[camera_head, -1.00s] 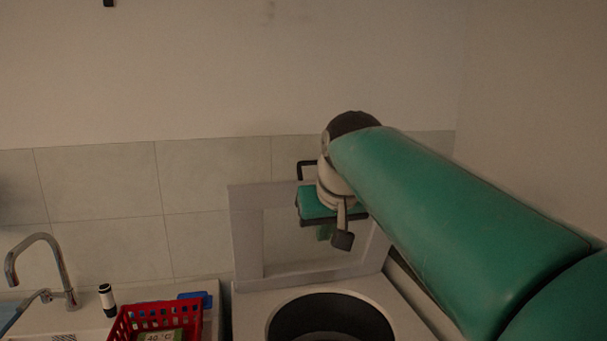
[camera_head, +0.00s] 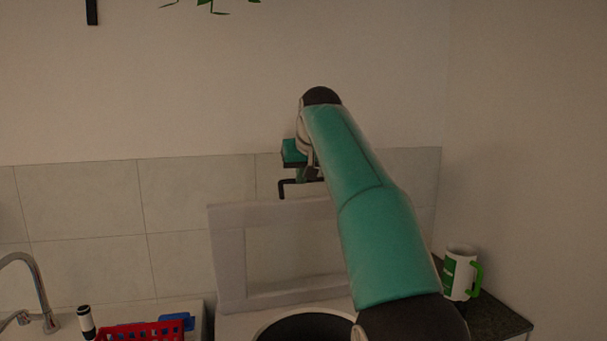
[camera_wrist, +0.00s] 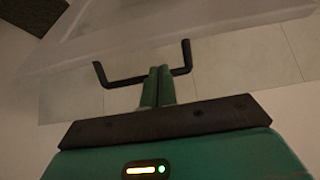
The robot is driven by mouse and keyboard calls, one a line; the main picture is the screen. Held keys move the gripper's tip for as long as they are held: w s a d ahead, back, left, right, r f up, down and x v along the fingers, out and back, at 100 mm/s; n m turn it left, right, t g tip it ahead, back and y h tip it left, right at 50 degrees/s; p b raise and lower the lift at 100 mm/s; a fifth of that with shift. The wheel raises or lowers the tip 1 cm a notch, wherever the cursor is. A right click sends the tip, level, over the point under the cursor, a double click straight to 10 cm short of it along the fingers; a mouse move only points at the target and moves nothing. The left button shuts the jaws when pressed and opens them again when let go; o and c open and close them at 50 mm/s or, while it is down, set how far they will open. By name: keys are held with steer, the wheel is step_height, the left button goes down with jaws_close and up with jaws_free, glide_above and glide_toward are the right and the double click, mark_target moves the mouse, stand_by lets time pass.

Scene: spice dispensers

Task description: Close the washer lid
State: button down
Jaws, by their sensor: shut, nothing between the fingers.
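The washer lid (camera_head: 228,262) is a pale grey frame with a see-through panel. It stands open, upright at the back of the white washer, against the tiled wall. The round dark drum opening (camera_head: 310,326) shows below it at the bottom edge of the head view. My gripper (camera_head: 304,176) is above the lid's top edge, close to the wall; whether it touches the lid I cannot tell. In the wrist view, the green fingers of my gripper (camera_wrist: 158,82) are together and empty. A pale edge, probably the lid (camera_wrist: 130,52), lies beyond them.
A white and green mug (camera_head: 459,272) stands on a dark counter (camera_head: 497,322) at the right. The wall is close behind the lid.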

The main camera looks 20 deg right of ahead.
mark_target(298, 199)
steer(key=x, duration=0.6)
steer(key=shift+w+f, duration=0.25)
steer(key=shift+s, duration=0.1)
